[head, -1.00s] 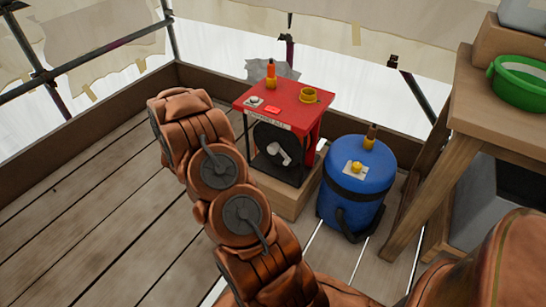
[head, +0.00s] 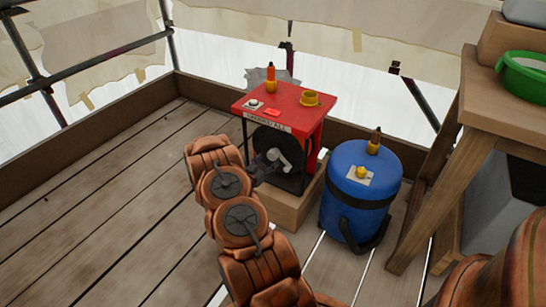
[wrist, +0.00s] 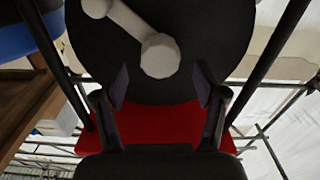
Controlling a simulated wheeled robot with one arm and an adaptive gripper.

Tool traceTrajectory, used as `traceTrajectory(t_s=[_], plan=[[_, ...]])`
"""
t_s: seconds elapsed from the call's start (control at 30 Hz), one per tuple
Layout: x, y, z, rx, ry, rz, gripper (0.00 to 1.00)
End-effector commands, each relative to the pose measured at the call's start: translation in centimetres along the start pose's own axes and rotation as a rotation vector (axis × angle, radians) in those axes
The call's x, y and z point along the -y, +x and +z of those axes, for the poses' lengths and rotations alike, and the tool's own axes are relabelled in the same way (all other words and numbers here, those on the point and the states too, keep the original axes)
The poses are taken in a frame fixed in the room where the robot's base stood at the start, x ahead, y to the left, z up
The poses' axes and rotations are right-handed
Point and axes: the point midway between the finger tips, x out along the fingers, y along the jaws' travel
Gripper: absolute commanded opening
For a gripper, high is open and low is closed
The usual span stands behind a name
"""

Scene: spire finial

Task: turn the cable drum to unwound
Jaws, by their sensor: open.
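The cable drum (head: 266,139) is a dark disc set upright in a frame under a red top (head: 289,101). A pale grey crank is on the drum's face; its hub (wrist: 160,55) and arm (wrist: 130,22) show large in the wrist view. In the head view my gripper (head: 268,164) is at the front of the drum, close to the crank, and partly hidden by my arm. In the wrist view my gripper (wrist: 160,88) is open, with its fingers apart on either side of the space below the hub. Nothing is between them.
The drum's frame stands on a wooden box (head: 290,207). A blue barrel (head: 357,195) stands close on its right, and a wooden table (head: 480,110) with a green bowl (head: 527,82) is further right. The plank floor on the left is clear.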

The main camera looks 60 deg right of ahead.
Motion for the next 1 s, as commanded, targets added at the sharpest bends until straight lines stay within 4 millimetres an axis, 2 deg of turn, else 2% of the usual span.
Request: traceTrajectory(t_s=[0.2,0.4,0.8,1.0], plan=[[-0.1,2.7,0.1,-0.002,-0.001,0.002,0.71],[-0.1,4.3,0.0,-0.002,0.001,0.002,0.71],[0.0,4.7,0.0,0.000,-0.001,0.000,0.71],[0.0,4.6,0.0,0.000,-0.001,0.000,0.50]])
